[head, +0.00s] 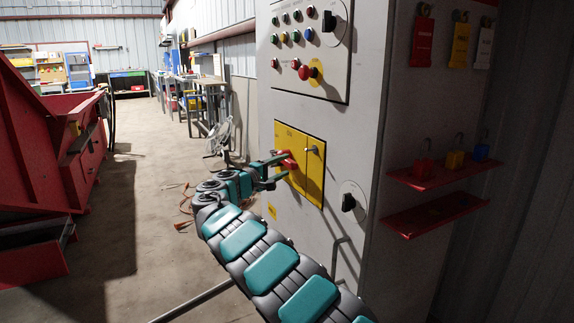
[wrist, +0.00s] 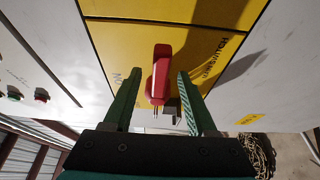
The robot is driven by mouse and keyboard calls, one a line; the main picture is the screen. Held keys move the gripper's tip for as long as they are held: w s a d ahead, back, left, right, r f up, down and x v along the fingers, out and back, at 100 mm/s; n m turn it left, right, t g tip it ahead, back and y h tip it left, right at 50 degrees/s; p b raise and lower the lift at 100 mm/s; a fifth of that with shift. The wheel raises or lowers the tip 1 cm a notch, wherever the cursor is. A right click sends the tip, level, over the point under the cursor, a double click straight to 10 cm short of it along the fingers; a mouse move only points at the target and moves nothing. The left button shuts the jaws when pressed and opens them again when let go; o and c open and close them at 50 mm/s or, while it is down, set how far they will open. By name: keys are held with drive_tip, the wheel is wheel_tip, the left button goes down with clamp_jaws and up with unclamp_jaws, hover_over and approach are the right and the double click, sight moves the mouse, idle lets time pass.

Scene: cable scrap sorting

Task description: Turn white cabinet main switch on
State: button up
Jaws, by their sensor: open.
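The pale cabinet (head: 345,125) stands in the middle of the head view. A yellow panel (head: 310,180) on its front carries a red switch handle (head: 289,160). In the wrist view the red handle (wrist: 161,75) lies along the view's up-down direction on the yellow panel (wrist: 212,75), with lettering beside it. My gripper (head: 274,172) is open at the handle. In the wrist view its green fingers (wrist: 159,76) stand on either side of the handle, with a visible gap on both sides. Whether the tips touch the panel, I cannot tell.
A button panel (head: 310,45) with a red stop button (head: 305,72) is above. A black knob (head: 348,202) is at lower right. Red shelves (head: 440,176) with padlocks are on the cabinet's side. A red machine (head: 50,150) stands left; the floor (head: 140,200) between is mostly clear.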

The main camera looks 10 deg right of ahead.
drive_tip(key=shift+x, duration=1.15)
drive_tip(key=shift+f, duration=0.1)
clamp_jaws()
idle(0.5)
